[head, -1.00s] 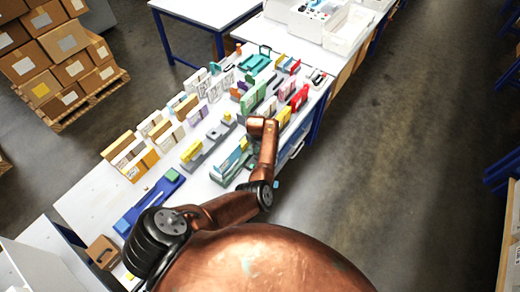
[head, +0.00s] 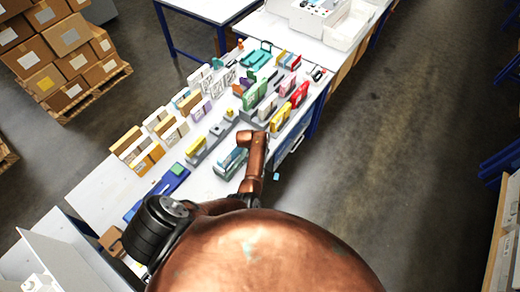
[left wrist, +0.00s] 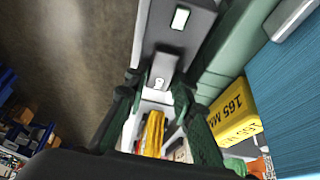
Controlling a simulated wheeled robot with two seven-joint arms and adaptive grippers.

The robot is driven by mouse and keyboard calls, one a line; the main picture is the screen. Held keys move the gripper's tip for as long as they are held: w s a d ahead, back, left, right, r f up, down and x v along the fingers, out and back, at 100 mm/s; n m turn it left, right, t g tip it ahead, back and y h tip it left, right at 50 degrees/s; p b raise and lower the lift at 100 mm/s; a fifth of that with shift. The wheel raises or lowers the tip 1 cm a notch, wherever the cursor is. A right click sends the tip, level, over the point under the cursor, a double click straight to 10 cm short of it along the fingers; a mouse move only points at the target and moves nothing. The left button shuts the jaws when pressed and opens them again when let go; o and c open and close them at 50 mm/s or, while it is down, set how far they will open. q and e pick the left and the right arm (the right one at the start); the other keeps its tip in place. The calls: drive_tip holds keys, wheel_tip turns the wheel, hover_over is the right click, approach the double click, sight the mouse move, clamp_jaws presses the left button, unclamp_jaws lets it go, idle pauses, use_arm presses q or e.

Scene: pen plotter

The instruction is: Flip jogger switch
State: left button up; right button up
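The jogger (head: 231,163) appears to be the grey-green machine with a bluish stack, on the near right part of the table in the head view. In the left wrist view its grey housing (left wrist: 172,42) fills the top middle, with a small white rectangle on it. A grey switch-like tab (left wrist: 163,68) with a pale mark projects from the housing. My left gripper (left wrist: 160,85) has its dark green fingers spread on either side of this tab; contact is unclear. In the head view my forearm hides the left gripper. My right gripper is in no view.
The white table (head: 93,183) carries several rows of cards and boxes. Stacked cartons (head: 70,40) stand at the back left. The floor (head: 390,120) on the right is clear.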

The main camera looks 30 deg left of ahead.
use_arm(q)
drive_tip(key=shift+o, duration=0.4)
drive_tip(key=v, duration=1.2)
drive_tip(key=shift+f, duration=0.1)
